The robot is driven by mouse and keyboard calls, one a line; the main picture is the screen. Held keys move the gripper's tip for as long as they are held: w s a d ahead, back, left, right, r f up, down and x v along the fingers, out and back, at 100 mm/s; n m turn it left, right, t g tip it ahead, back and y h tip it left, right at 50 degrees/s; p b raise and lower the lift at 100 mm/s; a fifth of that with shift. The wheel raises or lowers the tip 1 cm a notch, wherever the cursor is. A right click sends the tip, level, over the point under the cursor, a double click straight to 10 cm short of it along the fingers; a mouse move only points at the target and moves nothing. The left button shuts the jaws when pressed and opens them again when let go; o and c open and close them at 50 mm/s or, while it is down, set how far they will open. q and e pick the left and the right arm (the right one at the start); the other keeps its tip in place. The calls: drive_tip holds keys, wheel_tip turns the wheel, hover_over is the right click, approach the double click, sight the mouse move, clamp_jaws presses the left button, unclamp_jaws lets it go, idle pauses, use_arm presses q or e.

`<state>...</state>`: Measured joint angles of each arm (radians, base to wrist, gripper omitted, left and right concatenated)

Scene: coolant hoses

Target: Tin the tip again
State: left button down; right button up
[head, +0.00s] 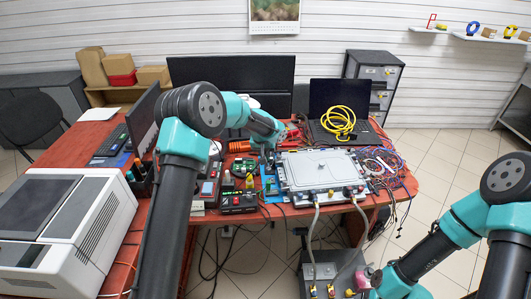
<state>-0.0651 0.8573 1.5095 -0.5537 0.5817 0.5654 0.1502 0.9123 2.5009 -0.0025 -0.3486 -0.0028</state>
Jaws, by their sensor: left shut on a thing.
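My left arm reaches over the red-brown bench, and its gripper (268,157) is down at the left edge of the grey metal cold plate unit (318,169). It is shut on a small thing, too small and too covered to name. A small blue board (269,187) lies just below it. I cannot make out a soldering iron tip or any solder at this size. My right arm is low at the right, off the bench. Its wrist is near a pink round part (363,278) by the floor unit, and its fingers do not show clearly.
Two grey hoses (316,225) run from the cold plate's front down to a box (325,270) on the floor. A laptop (340,107) with a yellow coil (338,123) stands behind. Loose wires (385,165) crowd the right; small instruments (238,202) stand left of the plate.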

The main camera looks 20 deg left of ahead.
use_arm(q)
drive_tip(key=shift+f, duration=0.65)
idle(2.4)
drive_tip(key=shift+r, duration=0.15)
drive_tip(key=shift+r, duration=2.9)
